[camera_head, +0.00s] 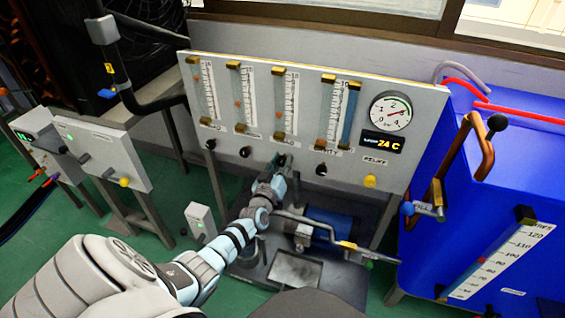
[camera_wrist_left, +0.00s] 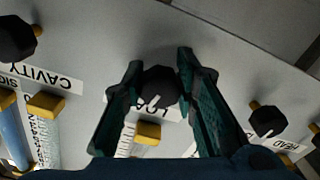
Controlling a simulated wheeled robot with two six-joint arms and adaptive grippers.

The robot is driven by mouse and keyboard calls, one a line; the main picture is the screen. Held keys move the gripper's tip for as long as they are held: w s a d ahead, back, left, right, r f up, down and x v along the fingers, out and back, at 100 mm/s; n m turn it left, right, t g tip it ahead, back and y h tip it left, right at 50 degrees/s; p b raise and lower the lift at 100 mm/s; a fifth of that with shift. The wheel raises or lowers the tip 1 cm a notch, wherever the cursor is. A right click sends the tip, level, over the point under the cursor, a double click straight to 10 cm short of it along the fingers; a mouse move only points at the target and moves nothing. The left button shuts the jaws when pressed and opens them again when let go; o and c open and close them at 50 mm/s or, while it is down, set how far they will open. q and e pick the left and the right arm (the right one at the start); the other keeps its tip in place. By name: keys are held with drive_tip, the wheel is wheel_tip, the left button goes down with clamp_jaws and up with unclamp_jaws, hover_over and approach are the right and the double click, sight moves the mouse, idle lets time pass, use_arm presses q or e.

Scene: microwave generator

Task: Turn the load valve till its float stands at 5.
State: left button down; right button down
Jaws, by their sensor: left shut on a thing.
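The load valve (camera_wrist_left: 158,88) is a black knob with a white pointer line, beside a partly covered label in the left wrist view. My left gripper (camera_wrist_left: 161,70) is shut on it, one dark green finger on each side. In the head view my left gripper (camera_head: 281,164) reaches the panel under the third gauge and hides the knob. The load gauge (camera_head: 285,100) is a clear tube with a white scale above its LOAD label. Its small orange float appears to stand below mid-scale; the exact number is too small to read. My right gripper is not in view.
The grey panel (camera_head: 395,155) also bears the cavity knob (camera_head: 321,170), other knobs and gauges, a round dial (camera_head: 390,111) and a yellow relief knob (camera_head: 370,181). A blue tank (camera_head: 465,225) with a copper pipe stands right. A pump (camera_head: 330,228) sits below.

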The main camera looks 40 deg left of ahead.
use_arm(q)
drive_tip(key=shift+n, duration=1.5)
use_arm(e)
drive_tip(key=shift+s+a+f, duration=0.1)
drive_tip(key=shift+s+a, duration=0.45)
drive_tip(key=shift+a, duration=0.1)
